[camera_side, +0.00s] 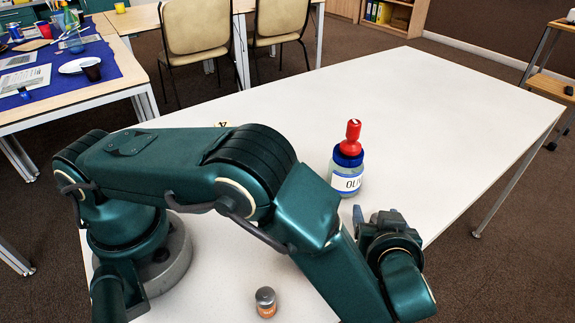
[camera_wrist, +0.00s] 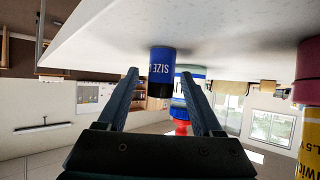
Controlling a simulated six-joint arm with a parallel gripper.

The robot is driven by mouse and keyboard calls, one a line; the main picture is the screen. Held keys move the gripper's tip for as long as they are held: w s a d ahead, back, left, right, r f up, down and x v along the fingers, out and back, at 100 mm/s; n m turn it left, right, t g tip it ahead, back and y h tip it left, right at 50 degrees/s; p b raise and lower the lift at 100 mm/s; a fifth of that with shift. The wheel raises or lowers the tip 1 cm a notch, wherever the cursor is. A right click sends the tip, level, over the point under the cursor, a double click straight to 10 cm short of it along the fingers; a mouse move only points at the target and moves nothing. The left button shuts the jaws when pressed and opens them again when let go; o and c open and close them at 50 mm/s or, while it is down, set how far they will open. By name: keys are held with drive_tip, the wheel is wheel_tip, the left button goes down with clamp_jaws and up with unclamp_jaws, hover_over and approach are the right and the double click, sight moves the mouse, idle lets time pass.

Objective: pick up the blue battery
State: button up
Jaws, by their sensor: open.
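The blue battery (camera_wrist: 162,60) stands on the white table in the wrist view, which is upside down. It has a black end and the letters "SIZE" on its side. My gripper (camera_wrist: 158,73) is open, and the battery shows in the gap between its two fingers. Neither finger clearly touches it, and the exact distance cannot be told. In the side view my gripper (camera_side: 373,219) is low at the table's right part, near the jar. I cannot make out the battery for certain there.
A glass jar (camera_side: 347,180) with a blue lid and a red bottle (camera_side: 350,138) on top stands behind the battery. A yellow-and-pink cylinder (camera_wrist: 309,105) is at the wrist view's right edge. A small orange, silver-topped cylinder (camera_side: 265,303) stands in front. The table's far part (camera_side: 400,90) is clear.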

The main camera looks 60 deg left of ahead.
drive_tip(key=shift+w+a+f, duration=0.35)
drive_tip(key=shift+w+a, duration=0.1)
clamp_jaws()
drive_tip(key=shift+r, duration=0.1)
